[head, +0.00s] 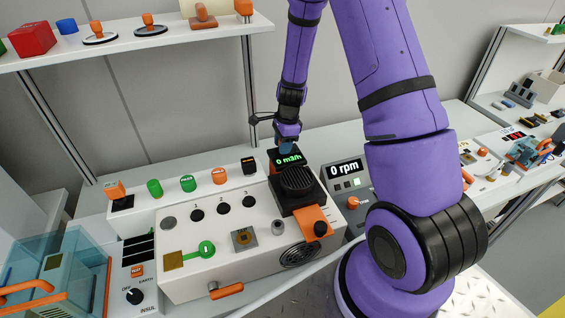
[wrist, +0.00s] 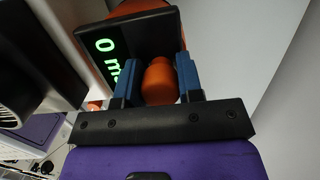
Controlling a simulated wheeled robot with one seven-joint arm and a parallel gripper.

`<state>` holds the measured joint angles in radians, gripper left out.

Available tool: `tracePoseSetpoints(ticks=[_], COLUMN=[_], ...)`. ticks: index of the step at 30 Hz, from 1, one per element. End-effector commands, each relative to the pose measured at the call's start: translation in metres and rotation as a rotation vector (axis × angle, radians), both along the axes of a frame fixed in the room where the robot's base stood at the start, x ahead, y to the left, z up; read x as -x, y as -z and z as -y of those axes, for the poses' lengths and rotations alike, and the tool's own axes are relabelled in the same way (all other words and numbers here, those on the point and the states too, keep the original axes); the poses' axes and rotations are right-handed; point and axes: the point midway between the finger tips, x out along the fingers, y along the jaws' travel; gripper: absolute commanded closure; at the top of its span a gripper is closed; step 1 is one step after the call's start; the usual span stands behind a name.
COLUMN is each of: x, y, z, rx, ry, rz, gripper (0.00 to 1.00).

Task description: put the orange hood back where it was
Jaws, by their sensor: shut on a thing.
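My gripper (wrist: 160,85) is shut on a rounded orange knob (wrist: 160,80), held between its blue fingers. More orange (wrist: 138,6) shows beyond a black display box; I take this orange piece to be the hood, but most of it is hidden. In the head view my gripper (head: 287,147) is behind the green-lit display (head: 288,158), and a sliver of orange shows beside it. The display stands on a black unit (head: 298,185) on the white panel box. I cannot tell whether the hood rests on anything.
The white panel box (head: 180,278) carries an orange plate (head: 313,222) at its front right. An rpm meter (head: 345,172) stands to the right. Green and orange caps (head: 188,183) line the ledge behind. A shelf (head: 130,40) with several objects hangs at upper left.

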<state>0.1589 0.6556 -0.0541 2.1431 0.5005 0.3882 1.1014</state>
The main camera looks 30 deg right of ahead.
Motion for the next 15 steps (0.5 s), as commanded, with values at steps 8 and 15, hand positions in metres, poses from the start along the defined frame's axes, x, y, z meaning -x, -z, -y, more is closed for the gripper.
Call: tracePoseSetpoints(ticks=[8,15], x=[0.0,0.0], y=[0.032,0.053], z=[0.0,0.0], rx=[-0.001,-0.002], ry=[0.0,0.001], rz=[0.0,-0.003], gripper=[1.0,1.0])
